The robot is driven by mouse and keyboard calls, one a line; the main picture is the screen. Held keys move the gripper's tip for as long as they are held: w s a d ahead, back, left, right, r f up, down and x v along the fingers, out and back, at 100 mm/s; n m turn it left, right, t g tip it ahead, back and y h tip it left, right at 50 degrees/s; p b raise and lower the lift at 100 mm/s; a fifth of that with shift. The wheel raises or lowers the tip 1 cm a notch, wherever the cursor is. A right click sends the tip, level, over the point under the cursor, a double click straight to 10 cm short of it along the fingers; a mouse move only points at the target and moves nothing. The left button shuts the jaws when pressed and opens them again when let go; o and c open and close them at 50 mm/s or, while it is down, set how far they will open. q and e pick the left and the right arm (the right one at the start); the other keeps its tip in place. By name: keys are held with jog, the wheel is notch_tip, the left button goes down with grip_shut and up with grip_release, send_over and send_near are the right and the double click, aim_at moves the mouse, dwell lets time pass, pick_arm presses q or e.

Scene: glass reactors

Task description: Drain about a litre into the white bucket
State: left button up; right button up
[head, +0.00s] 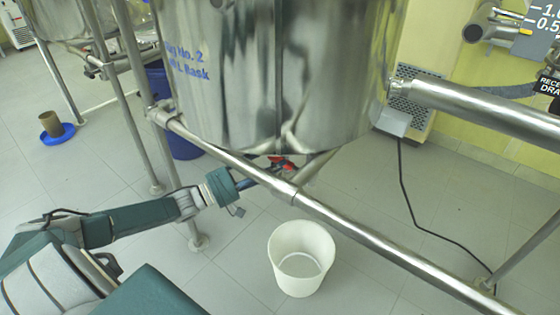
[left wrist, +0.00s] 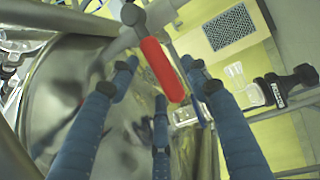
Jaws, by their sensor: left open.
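The white bucket (head: 300,242) stands upright on the floor below the front rail. Its inside looks empty. A large shiny steel vessel (head: 270,75) with blue lettering hangs in the frame above and behind it. A red valve handle (head: 280,163) shows partly under the vessel's bottom. In the left wrist view the red handle (left wrist: 162,68) lies among my blue fingers. My left gripper (head: 265,175) reaches under the vessel past the rail, with its fingers open around the handle and not closed on it. The rail partly hides the fingers. My right gripper is not in view.
A steel rail (head: 350,230) runs diagonally in front of the vessel, above the bucket. A blue bin (head: 180,145) stands behind the left leg. A black cable (head: 405,190) crosses the floor at right. A brown cylinder (head: 50,123) sits on a blue dish at far left.

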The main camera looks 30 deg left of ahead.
pick_arm(q)
jog(key=shift+x, duration=1.3)
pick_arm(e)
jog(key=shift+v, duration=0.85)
pick_arm(q)
grip_shut()
jog(key=shift+f, duration=0.15)
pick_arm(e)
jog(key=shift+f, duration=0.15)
